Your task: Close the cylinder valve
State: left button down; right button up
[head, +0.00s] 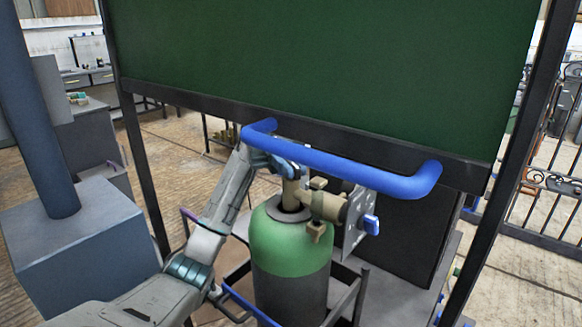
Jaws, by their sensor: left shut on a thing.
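The gas cylinder (290,265) stands upright, with a green shoulder and a dark grey body. Its brass cylinder valve (291,195) rises from a dark collar, with a brass fitting to the right that leads to a grey plate with a blue knob (370,224). My left arm comes in from the lower left. My left gripper (283,166) is at the top of the valve, just under the blue bar, and is shut on it. The bar and the gripper hide the valve's top and the fingertips. My right gripper is not in view.
A blue bar handle (340,168) crosses right above the valve, close to my gripper. The cylinder sits in a dark low frame (345,295). A blue-grey block with a post (75,240) stands left.

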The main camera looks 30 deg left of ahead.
pick_arm(q)
jog(key=c, duration=1.5)
grip_release()
jog(key=shift+o, duration=0.2)
